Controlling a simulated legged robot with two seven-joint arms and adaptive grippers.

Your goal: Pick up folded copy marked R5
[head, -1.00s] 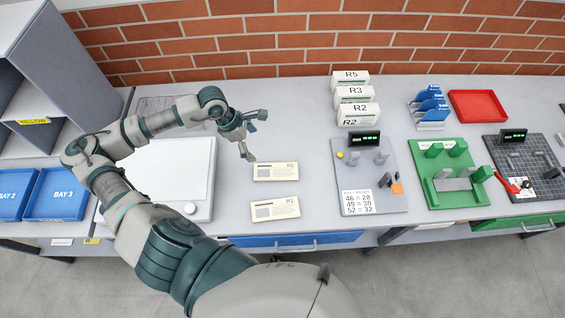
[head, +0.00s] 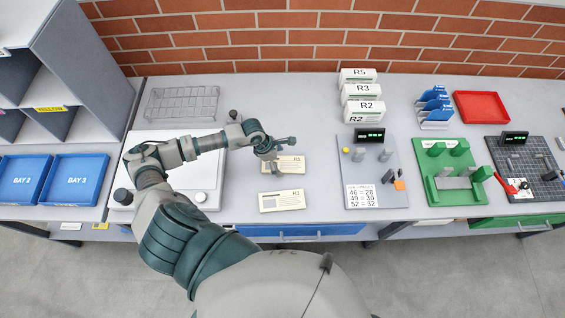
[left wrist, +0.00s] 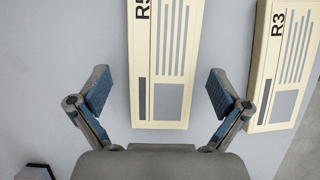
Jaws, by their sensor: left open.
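The folded copy marked R5 (head: 295,165) is a flat cream piece lying on the grey bench, its left part hidden behind my left gripper (head: 282,155). In the left wrist view, the R5 copy (left wrist: 166,75) runs upward from between the fingers of my left gripper (left wrist: 158,80). The fingers are spread wide, one on each side of its near end, with a gap on both sides. The gripper is open and empty. A second folded copy, marked R3 (head: 282,201), lies nearer the front edge; it also shows in the left wrist view (left wrist: 283,70). My right gripper is not in view.
A white flat-topped device (head: 205,180) stands under my left arm, with a wire rack (head: 182,104) behind it. Stacked R5, R3 and R2 bundles (head: 361,90) and a grey fixture board (head: 375,172) stand to the right. Bench is clear between copies and fixture.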

